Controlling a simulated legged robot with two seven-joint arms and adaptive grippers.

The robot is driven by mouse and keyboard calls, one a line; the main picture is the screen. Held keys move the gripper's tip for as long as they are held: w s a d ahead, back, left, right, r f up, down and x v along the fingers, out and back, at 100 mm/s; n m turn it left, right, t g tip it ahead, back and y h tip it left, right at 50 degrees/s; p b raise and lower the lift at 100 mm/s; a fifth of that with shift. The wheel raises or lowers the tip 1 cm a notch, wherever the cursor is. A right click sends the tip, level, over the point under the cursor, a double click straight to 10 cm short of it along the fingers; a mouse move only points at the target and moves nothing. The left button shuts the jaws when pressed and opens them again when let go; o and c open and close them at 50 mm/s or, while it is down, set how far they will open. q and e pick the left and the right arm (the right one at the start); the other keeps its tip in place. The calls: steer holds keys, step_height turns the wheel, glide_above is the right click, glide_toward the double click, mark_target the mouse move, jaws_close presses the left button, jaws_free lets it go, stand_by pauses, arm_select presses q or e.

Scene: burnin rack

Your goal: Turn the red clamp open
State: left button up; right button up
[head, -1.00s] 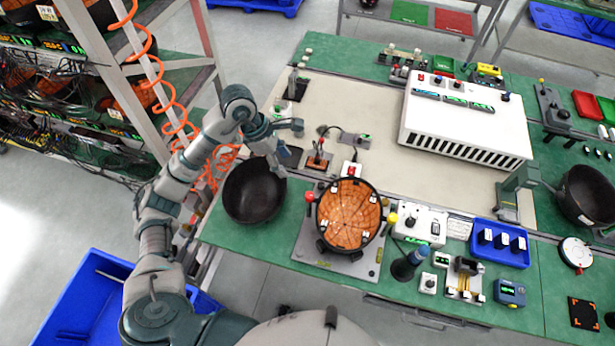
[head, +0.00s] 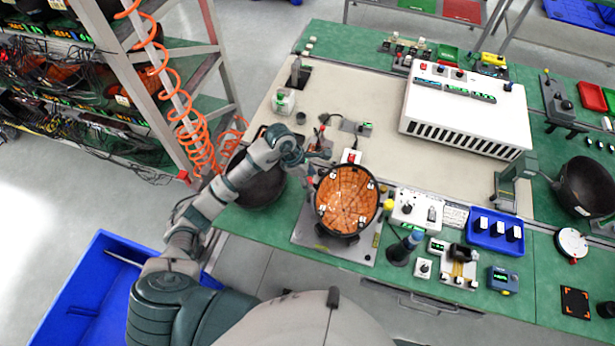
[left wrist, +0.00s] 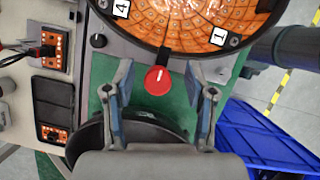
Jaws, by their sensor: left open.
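The red clamp (left wrist: 157,80) shows in the left wrist view as a round red knob with a pale mark on its face. It sits at the rim of the black bowl (left wrist: 135,45) that holds an orange tiled panel. My left gripper (left wrist: 169,79) is open, with one finger on each side of the knob and visible gaps to both. In the head view my left gripper (head: 318,154) is over the left edge of the orange panel (head: 347,196) and largely hides the clamp. My right gripper is not in view.
A dark empty bowl (head: 262,190) lies left of the fixture, partly under my left arm. A white vented box (head: 463,115) stands at the back. A control box (head: 415,211) and a blue tray (head: 495,236) are to the right.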

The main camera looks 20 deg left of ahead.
arm_select(q)
steer(key=shift+d+f, duration=0.2)
steer(key=shift+d, duration=0.4)
steer(key=shift+a, duration=0.25)
steer(key=shift+a+f, duration=0.1)
steer(key=shift+a, duration=0.95)
steer(key=c, duration=0.4)
steer(key=shift+a, duration=0.5)
jaws_close()
steer(key=shift+d, duration=0.3)
steer(key=shift+w+d, duration=0.1)
steer(key=shift+d, duration=0.45)
steer(key=shift+a, duration=0.1)
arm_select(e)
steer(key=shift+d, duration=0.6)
